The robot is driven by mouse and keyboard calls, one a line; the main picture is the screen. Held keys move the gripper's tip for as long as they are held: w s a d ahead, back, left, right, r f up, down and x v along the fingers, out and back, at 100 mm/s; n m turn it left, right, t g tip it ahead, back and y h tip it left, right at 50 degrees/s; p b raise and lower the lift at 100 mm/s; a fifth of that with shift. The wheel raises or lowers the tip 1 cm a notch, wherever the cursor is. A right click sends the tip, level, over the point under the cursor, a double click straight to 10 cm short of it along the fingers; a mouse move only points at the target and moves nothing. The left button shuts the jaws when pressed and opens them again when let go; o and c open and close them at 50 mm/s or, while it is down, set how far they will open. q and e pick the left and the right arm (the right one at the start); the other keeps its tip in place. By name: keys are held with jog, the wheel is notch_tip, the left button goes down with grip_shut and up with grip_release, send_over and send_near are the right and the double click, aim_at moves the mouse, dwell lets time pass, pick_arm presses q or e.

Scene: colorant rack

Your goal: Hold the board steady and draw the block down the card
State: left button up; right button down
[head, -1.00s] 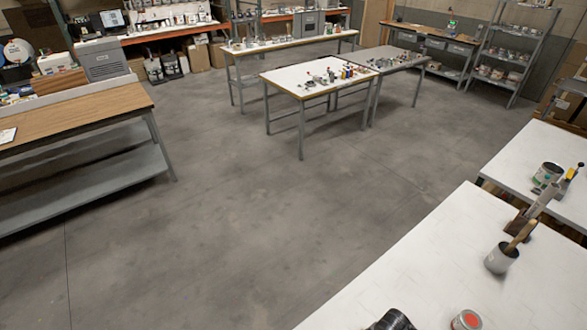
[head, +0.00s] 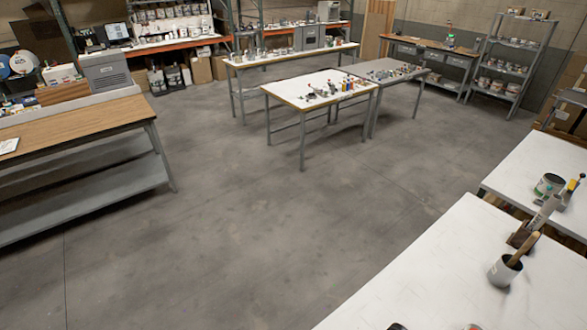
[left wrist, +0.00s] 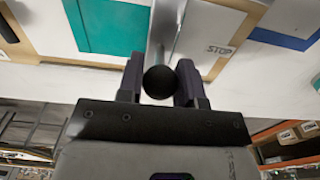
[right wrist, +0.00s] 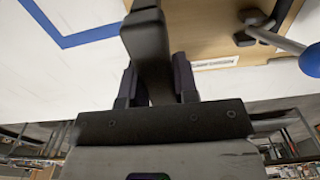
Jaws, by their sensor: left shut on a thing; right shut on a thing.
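In the left wrist view, my left gripper (left wrist: 160,72) is shut on a black round knob (left wrist: 160,83), with a grey bar running up behind it. In the right wrist view, my right gripper (right wrist: 155,78) is shut on a dark grey block-like piece (right wrist: 148,45) that extends up beyond the fingers. A wooden board (right wrist: 215,30) lies to its right. I cannot single out the card. Neither gripper shows in the head view.
A lever with a blue ball end (right wrist: 309,60) stands right of my right gripper. In the head view, a white worktop (head: 440,285) at lower right carries a grey cup with a brush (head: 503,270). A tin (head: 549,185) stands on the worktop behind. The floor is open.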

pick_arm(q)
jog(key=shift+s+a+f, duration=0.1)
jog(key=shift+s+a, duration=0.1)
jog(key=shift+a, duration=0.05)
pick_arm(e)
jog(key=shift+d, duration=0.2)
pick_arm(q)
jog(key=shift+s+a, duration=0.45)
jog(key=shift+a, duration=0.25)
jog(key=shift+s+a, duration=0.35)
jog(key=shift+a, duration=0.15)
jog(key=o, duration=1.1)
jog(key=shift+d, duration=0.1)
jog(key=shift+w, duration=0.1)
pick_arm(e)
jog(key=shift+a, duration=0.1)
pick_arm(q)
notch_tip(320, 180, up, 12)
jog(key=shift+r, duration=0.1)
